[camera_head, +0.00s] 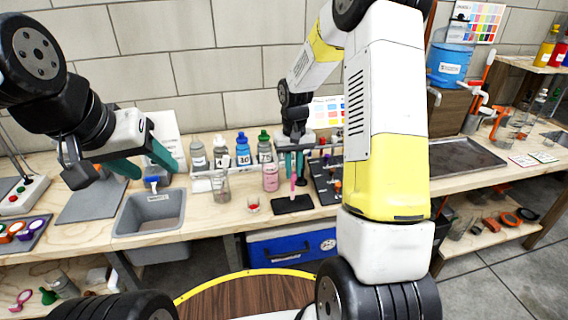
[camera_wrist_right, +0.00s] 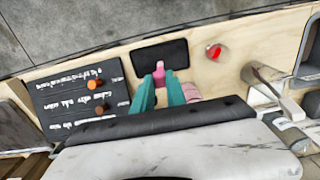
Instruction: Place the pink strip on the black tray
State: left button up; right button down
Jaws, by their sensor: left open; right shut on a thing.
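The pink strip (camera_head: 292,188) is upright in my right gripper (camera_head: 292,174), whose green fingers are shut on it. Its lower end is over or at the small black tray (camera_head: 300,205) near the bench's front edge; I cannot tell whether it touches. In the right wrist view the pink strip (camera_wrist_right: 159,73) sticks out between the fingertips (camera_wrist_right: 160,88), in front of the black tray (camera_wrist_right: 148,58). The tray's surface is otherwise bare. My left gripper (camera_head: 146,166) is open and empty above the grey basin on the left.
A small cup with red contents (camera_head: 253,204) stands left of the tray. A pink-labelled bottle (camera_head: 271,178) is close behind it. A dark board with knobs (camera_head: 326,182) lies to the right. A grey basin (camera_head: 150,212) and several bottles stand farther left.

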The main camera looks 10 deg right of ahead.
jog(key=shift+f, duration=1)
jog(key=c, duration=1.3)
grip_release()
jog(key=shift+c, duration=0.2)
notch_tip(320, 180, up, 12)
jog(key=s+r+t, duration=0.2)
jog(key=s+r, duration=0.7)
jog(key=s+a+r+t+y, duration=0.1)
jog(key=s+t, duration=0.1)
jog(key=s, duration=0.5)
jog(key=s+a+r+t+y, duration=0.1)
jog(key=s+r+t, duration=0.1)
jog(key=s, duration=0.6)
jog(key=shift+s+a+r, duration=0.1)
